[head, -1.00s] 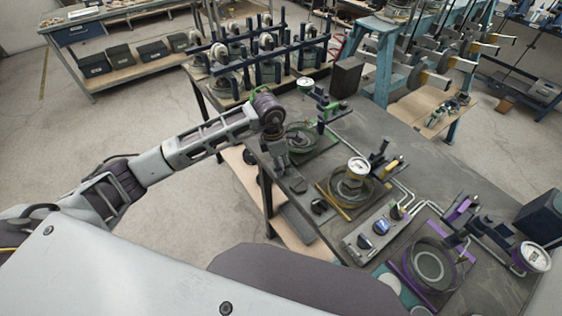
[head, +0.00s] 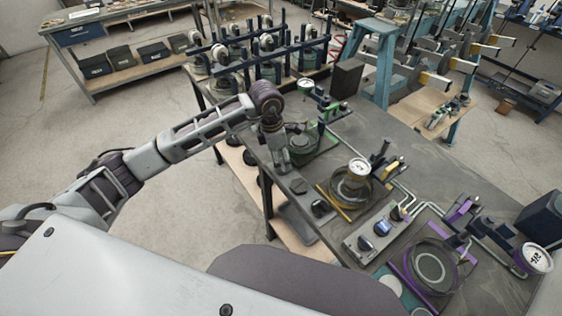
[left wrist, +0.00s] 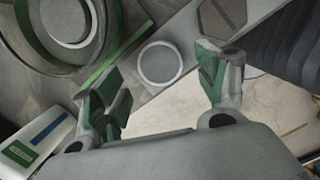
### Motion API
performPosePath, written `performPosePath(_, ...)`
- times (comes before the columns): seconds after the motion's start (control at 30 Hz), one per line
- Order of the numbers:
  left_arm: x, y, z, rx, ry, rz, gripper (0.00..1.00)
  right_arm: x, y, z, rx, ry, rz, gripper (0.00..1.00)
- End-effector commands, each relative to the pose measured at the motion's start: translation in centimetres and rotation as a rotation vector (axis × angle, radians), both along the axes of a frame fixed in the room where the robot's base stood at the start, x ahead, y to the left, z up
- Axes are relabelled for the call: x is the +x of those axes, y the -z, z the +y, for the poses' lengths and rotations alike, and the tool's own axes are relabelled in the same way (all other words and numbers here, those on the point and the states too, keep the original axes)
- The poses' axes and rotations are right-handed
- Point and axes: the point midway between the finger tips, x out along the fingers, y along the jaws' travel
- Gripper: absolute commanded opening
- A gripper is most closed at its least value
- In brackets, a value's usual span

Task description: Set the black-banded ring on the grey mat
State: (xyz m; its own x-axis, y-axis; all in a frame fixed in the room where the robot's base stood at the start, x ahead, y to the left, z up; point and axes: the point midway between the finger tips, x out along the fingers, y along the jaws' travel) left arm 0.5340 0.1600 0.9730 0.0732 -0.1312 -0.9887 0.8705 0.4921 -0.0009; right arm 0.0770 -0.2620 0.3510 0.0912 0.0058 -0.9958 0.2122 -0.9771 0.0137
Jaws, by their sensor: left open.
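My left gripper (head: 284,168) points down over the near left edge of the dark workbench, beside the green-based fixture (head: 326,146). In the left wrist view its two green-padded fingers (left wrist: 165,92) are spread wide with nothing between them. A round grey disc with a pale rim (left wrist: 160,62) lies flat just beyond the fingertips; I cannot tell whether it is the mat. The green fixture's large ring (left wrist: 22,42) shows at upper left of that view. I cannot pick out the black-banded ring with certainty. My right gripper is out of view.
A yellow-based fixture with a gauge (head: 358,168), a grey control box with knobs (head: 368,240) and a purple-based fixture (head: 432,268) crowd the bench to the right. A black box (head: 346,77) stands behind.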

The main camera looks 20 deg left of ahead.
Motion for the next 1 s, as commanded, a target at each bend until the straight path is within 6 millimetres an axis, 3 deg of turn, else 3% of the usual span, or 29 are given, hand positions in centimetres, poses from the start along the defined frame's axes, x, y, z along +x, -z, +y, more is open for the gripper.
performPosePath(0.5,-0.5,-6.9,1.0,0.001,-0.001,-0.002,0.73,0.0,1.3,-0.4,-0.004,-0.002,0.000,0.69)
performPosePath(0.7,-0.6,-8.2,1.2,0.001,-0.002,0.000,0.73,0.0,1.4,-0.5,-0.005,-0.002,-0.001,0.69)
performPosePath(1.0,-0.6,-8.5,1.2,0.001,-0.002,0.001,0.73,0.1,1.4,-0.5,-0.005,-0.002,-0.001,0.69)
